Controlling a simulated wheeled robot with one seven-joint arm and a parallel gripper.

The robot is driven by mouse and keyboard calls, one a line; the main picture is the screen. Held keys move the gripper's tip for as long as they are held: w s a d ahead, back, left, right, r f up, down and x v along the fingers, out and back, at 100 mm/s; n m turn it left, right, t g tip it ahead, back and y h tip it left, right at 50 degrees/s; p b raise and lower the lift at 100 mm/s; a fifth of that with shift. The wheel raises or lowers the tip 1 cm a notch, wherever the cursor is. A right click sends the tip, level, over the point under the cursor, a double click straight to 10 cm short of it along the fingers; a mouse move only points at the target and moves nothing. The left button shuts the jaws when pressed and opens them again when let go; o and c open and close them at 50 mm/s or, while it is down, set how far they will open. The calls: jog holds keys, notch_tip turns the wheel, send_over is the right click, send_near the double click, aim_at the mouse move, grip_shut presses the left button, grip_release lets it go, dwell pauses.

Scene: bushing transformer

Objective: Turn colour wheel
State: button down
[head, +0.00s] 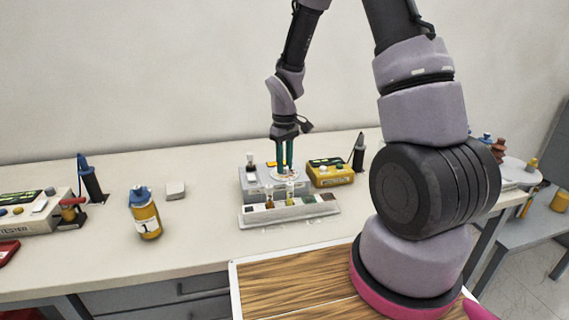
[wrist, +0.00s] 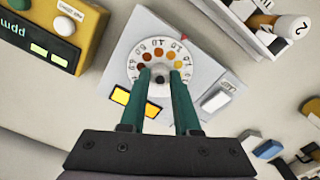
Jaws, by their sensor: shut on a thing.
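The colour wheel (wrist: 161,51) is a white numbered disc with orange, yellow and brown spots around it, on top of a grey box. It also shows in the head view (head: 285,175), partly hidden behind my fingers. My gripper (wrist: 160,75) points down at the wheel from above, its two green fingers at the wheel's near part. It is shut on the dark centre knob (wrist: 160,80) of the wheel, which shows between the fingertips. In the head view my gripper (head: 284,166) stands over the grey box (head: 257,184).
A yellow meter (head: 331,174) stands right of the box. A white tray (head: 290,214) with small vials lies in front of it. A yellow bottle (head: 146,219) and a tester (head: 28,213) stand at left. The bench between bottle and box is mostly clear.

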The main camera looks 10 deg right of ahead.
dwell(0.4)
jog(key=c, duration=0.6)
grip_release()
jog(key=shift+c, duration=0.2)
jog(key=shift+r, duration=0.1)
notch_tip(320, 180, up, 11)
jog(key=shift+f, duration=0.2)
jog(key=shift+r, duration=0.1)
notch_tip(320, 180, up, 6)
jog(key=m+t, duration=0.1)
jog(key=m, duration=0.1)
send_over(285, 166)
jog(key=s+d, duration=0.2)
jog(key=s+d+r+m+t+y, duration=0.1)
jog(key=s+d+r+m+t, duration=0.1)
jog(key=s+r, duration=0.5)
jog(key=s+d+r+m+t+y, duration=0.1)
jog(key=s+r+m+t, duration=0.3)
jog(key=s+r, duration=0.4)
jog(key=shift+s+d+r+m, duration=0.25)
jog(key=shift+s+d+m, duration=0.1)
jog(key=shift+s+m, duration=0.7)
